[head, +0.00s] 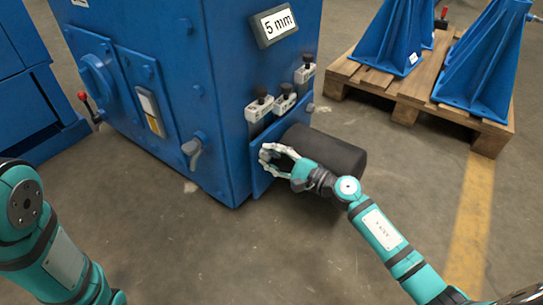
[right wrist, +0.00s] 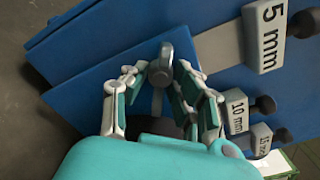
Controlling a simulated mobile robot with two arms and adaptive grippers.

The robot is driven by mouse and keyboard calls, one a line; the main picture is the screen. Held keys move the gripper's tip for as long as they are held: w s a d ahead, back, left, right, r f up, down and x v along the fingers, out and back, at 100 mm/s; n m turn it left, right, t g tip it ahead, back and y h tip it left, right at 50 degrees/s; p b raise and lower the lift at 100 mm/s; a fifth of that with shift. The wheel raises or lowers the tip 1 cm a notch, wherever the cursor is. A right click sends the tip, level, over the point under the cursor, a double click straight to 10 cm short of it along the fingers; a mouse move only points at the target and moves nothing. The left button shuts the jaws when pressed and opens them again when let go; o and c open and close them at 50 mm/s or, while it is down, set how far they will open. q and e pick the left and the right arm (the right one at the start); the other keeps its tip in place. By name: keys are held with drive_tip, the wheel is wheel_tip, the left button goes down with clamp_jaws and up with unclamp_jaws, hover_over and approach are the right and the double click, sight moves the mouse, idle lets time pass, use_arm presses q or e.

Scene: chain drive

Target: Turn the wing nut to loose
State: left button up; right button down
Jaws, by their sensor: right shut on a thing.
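The grey metal wing nut (right wrist: 161,65) shows in the right wrist view, on the blue panel (right wrist: 150,95) of the machine. My right gripper (right wrist: 162,75) is shut on it, with a finger on each side. In the head view my right gripper (head: 266,154) is at the lower panel of the blue machine (head: 220,130), and its fingers hide most of the nut. I cannot tell how far the nut is turned. My left arm shows at the left of the head view, but its gripper is out of frame.
A black cylinder (head: 325,155) sticks out beside my right gripper. A pallet (head: 420,95) with blue stands is at the back right. The floor in front is clear.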

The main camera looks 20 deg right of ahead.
drive_tip(key=n, duration=0.5)
drive_tip(key=shift+w+r, duration=0.1)
idle(0.4)
drive_tip(key=c, duration=1.3)
unclamp_jaws()
drive_tip(key=shift+a, duration=0.1)
drive_tip(key=v, duration=1.2)
